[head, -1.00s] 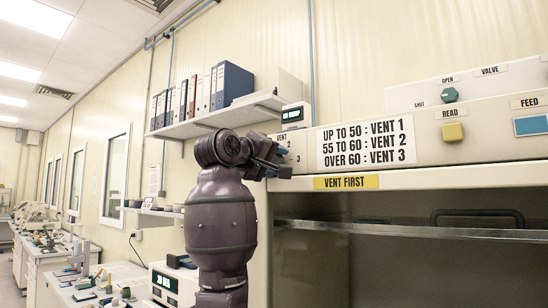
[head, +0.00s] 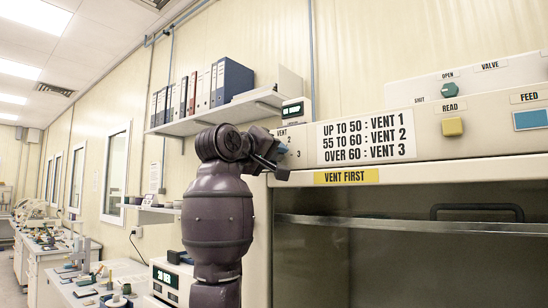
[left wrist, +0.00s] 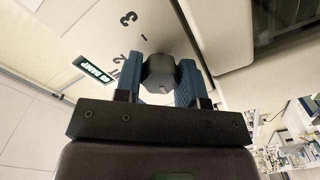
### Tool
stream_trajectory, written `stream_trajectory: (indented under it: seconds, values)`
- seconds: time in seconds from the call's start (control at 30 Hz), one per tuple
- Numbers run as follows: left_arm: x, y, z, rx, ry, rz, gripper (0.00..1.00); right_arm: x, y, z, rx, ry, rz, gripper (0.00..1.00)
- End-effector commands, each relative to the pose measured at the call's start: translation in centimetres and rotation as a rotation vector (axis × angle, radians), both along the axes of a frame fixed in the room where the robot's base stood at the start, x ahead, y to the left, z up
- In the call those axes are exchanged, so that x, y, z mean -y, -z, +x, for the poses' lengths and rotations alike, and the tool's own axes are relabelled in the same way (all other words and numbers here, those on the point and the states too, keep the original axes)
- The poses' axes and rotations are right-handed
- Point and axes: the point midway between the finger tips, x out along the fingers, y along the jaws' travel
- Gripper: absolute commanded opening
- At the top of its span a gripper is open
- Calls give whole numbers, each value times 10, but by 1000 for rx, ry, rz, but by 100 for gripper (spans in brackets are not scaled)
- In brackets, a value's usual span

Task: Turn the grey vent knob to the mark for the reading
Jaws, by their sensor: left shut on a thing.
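The dark grey vent knob (left wrist: 161,74) is on the pale panel, between the two blue fingers of my left gripper (left wrist: 160,82) in the left wrist view. The fingers are shut on it. Printed marks 3 and 2 show beside the knob; a further mark near it is partly hidden by a finger. I cannot tell which mark the knob points to. In the head view my left gripper (head: 272,160) is at the panel's left end and covers most of the knob. A sign (head: 366,136) reads up to 50 vent 1, 55 to 60 vent 2, over 60 vent 3.
A small display (head: 293,112) above the panel is too blurred to read. Another display (head: 166,278) stands low beside my arm. A yellow READ button (head: 453,127), a blue FEED square (head: 530,120) and a green valve knob (head: 448,90) are to the right. A binder shelf (head: 215,110) is behind.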

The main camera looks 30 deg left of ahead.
Motion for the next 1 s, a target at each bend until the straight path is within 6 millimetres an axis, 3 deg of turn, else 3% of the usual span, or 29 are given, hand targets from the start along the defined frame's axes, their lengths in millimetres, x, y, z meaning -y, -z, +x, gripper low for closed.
stream_trajectory:
  seconds: [1.0]
  values:
    - [-1,-1,0,71,-2,945,13,0,0,3,6,-2,-1,0]
